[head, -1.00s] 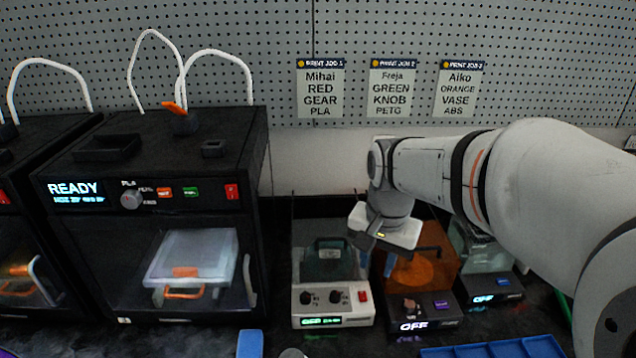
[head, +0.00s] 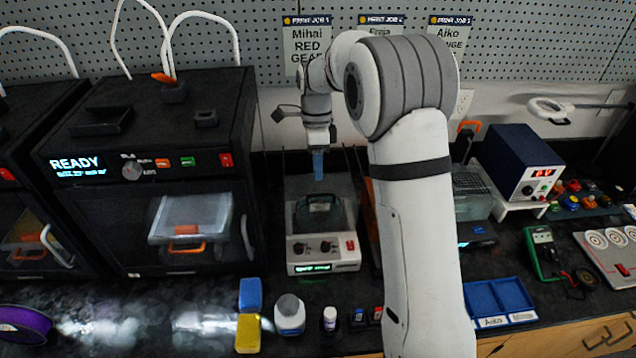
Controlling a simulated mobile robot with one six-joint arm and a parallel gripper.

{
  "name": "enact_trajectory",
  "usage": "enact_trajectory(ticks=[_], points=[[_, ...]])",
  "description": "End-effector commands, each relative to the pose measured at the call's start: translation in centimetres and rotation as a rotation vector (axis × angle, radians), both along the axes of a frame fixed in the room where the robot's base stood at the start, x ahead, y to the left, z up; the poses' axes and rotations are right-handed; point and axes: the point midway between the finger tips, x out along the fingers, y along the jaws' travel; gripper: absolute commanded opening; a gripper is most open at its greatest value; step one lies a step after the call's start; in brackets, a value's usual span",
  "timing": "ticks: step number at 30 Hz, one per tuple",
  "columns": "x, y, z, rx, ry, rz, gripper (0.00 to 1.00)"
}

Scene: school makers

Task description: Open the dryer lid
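A white-fronted unit (head: 323,256) with two dark knobs, a red switch and a lit green display stands on the dark bench; it looks like the dryer. Its grey translucent lid (head: 337,190) carries a dark green arched handle (head: 318,212) and appears closed. My gripper (head: 318,176) points down above the back part of this lid, with blue fingertips. It looks apart from the handle, and nothing shows in it. The fingers look close together, but any gap between them is too small to make out.
A black printer (head: 150,215) reading READY stands left. My arm hides much of the neighbouring units. Blue (head: 250,293) and yellow (head: 248,333) blocks, a white bottle (head: 289,314) and small jars stand in front; a blue tray (head: 500,298) and power supply (head: 520,160) are right.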

Motion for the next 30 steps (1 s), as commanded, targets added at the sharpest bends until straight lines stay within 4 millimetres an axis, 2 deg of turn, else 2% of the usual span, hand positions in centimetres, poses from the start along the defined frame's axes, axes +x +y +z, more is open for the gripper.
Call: enact_trajectory(ticks=[6,10,15,22,30], points=[[-0.9,0.0,-3.5,0.000,0.004,0.002,0.31],[-1.1,0.0,-5.1,0.000,0.002,0.002,0.31],[-1.3,0.0,-6.0,0.000,-0.001,0.002,0.31],[-1.3,0.0,-6.1,0.000,-0.001,0.002,0.31],[-1.3,0.0,-6.0,0.000,-0.001,0.002,0.09]])
